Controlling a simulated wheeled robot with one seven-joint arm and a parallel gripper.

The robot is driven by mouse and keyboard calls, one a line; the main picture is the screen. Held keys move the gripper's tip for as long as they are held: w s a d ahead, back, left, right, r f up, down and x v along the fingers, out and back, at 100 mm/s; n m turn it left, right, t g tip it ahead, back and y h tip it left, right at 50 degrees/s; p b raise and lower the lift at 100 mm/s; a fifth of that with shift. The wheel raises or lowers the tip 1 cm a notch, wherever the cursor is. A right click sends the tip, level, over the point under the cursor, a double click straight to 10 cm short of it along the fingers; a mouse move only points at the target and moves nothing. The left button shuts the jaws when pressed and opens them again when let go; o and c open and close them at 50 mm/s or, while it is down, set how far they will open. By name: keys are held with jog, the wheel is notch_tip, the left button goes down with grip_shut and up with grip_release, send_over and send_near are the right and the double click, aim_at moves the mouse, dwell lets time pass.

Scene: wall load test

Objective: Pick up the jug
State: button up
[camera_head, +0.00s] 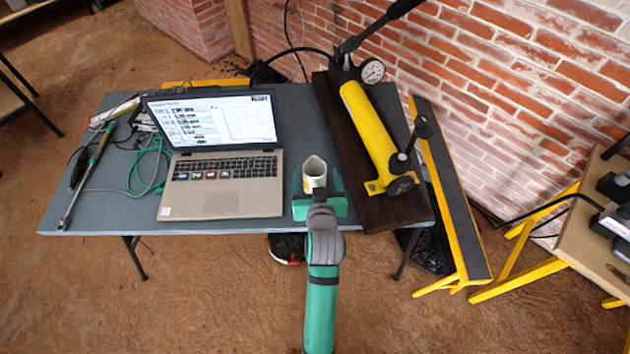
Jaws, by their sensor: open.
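A small white jug (314,169) stands upright on the grey-blue table (232,104), to the right of the laptop. Its open top shows, and its lower part is hidden by my gripper. My green gripper (317,181) is open at the front of the jug, with one finger to the left of it and one to the right. I cannot tell whether the fingers touch the jug.
An open laptop (222,188) lies left of the jug. A yellow pump with a gauge (368,130) rests on a dark board close to the right. Tools and green cable (150,165) lie at the table's left. A brick wall (520,70) stands behind.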

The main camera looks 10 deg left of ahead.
aim_at(314, 163)
jog(key=shift+x, duration=3.75)
jog(key=shift+a, duration=0.1)
jog(key=c, duration=1.2)
jog(key=shift+r, duration=0.25)
